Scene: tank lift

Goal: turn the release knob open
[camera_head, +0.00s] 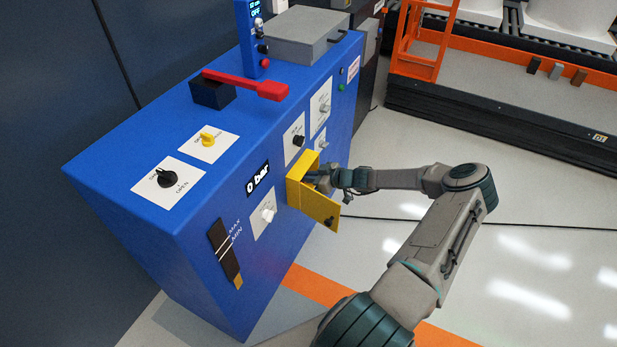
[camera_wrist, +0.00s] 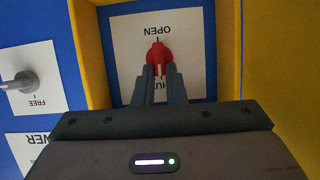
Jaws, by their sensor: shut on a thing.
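The red release knob (camera_wrist: 158,55) sits on a white plate (camera_wrist: 125,45) inside a yellow box. In the wrist view the plate reads OPEN above the knob and a partly hidden word below it, both upside down. My gripper (camera_wrist: 160,75) is shut on the knob, its two fingers on either side of it. Where the knob's pointer stands is hard to tell. In the head view my gripper (camera_head: 322,182) reaches into the yellow box (camera_head: 298,168) on the front of the blue cabinet, and the knob is hidden there.
The yellow box's door (camera_head: 320,207) stands open below my wrist. The box walls are close on both sides of my gripper. Open floor lies right.

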